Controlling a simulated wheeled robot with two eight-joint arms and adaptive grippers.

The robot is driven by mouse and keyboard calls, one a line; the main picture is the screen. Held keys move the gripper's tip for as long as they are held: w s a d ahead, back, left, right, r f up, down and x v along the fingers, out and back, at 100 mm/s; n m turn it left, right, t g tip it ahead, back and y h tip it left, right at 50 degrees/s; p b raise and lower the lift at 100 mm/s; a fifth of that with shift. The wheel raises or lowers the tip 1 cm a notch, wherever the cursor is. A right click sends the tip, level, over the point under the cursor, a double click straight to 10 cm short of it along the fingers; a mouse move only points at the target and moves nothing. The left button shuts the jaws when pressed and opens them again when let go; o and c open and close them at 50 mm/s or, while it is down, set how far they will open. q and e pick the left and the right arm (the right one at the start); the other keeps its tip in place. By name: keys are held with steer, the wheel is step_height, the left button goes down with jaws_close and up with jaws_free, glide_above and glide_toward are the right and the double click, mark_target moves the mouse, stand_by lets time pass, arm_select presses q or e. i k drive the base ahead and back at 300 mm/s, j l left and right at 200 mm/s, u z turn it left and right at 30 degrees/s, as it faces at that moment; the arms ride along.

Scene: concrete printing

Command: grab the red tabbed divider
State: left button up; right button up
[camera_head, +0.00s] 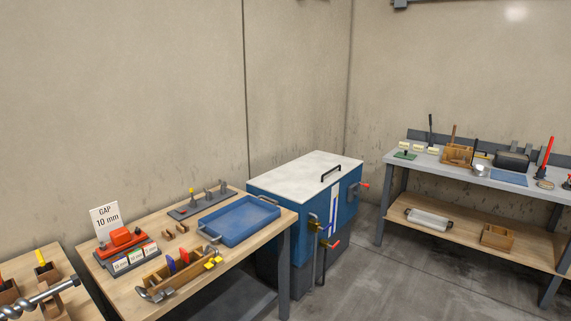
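On the wooden table at the left front, a long wooden tray (158,281) holds small upright pieces. One is a blue piece (171,265) and beside it stands a red-orange piece (184,257), which looks like the red tabbed divider. They are too small to make out a tab clearly. Neither of my grippers shows in the view.
A red block (122,237) sits on a grey stand with white labels, by a "GAP 10 mm" sign (106,218). A blue tray (239,221) lies behind. A blue chest (304,183) stands right of the table. A metal auger (45,297) shows lower left.

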mark_target(184, 255)
steer(key=i+u, duration=0.15)
steer(key=u, duration=0.7)
